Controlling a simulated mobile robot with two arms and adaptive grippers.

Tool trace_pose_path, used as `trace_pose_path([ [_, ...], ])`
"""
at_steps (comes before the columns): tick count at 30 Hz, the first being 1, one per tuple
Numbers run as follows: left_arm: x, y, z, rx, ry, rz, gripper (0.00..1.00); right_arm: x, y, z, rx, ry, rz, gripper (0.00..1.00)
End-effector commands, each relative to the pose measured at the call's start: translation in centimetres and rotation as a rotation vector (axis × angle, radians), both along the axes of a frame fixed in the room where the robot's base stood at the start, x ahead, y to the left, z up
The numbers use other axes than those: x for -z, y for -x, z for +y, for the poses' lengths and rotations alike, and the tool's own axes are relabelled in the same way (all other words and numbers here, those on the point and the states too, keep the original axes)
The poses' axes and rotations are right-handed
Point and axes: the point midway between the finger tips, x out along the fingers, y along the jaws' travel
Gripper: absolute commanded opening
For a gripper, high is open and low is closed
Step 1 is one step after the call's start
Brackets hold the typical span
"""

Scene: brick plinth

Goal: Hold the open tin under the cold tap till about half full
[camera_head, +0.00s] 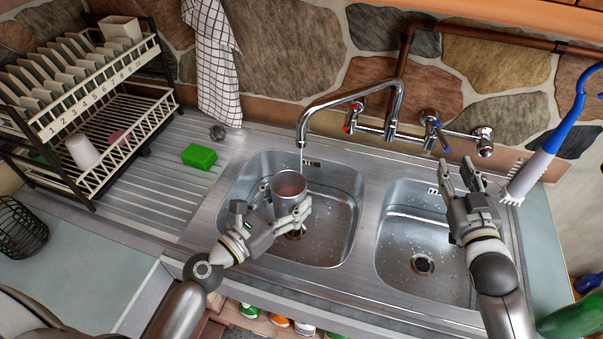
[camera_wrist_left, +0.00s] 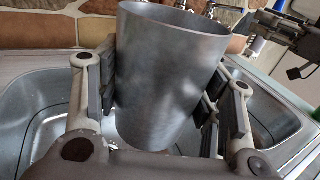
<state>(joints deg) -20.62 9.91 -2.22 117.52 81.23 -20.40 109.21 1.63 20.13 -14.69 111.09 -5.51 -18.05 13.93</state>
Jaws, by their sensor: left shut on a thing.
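The open tin (camera_head: 291,197), a plain grey metal can, is held roughly upright over the left basin. My left gripper (camera_head: 285,212) is shut around its sides; the left wrist view shows the tin (camera_wrist_left: 160,80) between the two fingers. The spout (camera_head: 301,135) of the mixer tap ends just above and behind the tin's rim. The tap has a red-marked handle (camera_head: 350,118) and a blue-marked cold handle (camera_head: 436,125). My right gripper (camera_head: 458,170) is open and empty, below and right of the cold handle.
The left basin (camera_head: 335,250) and right basin (camera_head: 395,265) are wet, with drops. A green sponge (camera_head: 199,156) lies on the drainer. A dish rack (camera_head: 120,145) stands at left. A blue and white brush (camera_head: 545,150) is close right of my right gripper. A towel (camera_head: 213,60) hangs behind.

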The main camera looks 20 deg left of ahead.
Motion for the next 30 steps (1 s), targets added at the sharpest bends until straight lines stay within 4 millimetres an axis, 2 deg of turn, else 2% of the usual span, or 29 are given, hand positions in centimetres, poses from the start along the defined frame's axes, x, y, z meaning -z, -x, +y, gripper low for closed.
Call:
trace_pose_path([
  [18,0.0,3.4,0.1,0.000,0.000,-0.001,0.37,0.9,0.0,0.0,0.000,0.000,0.000,0.33],
  [28,-0.1,3.6,0.1,0.000,0.001,-0.002,0.37,0.9,0.0,0.0,0.000,0.000,0.000,0.33],
  [30,-0.1,3.6,0.1,0.000,0.001,-0.002,0.37,0.9,0.0,0.0,0.000,0.000,0.000,0.24],
])
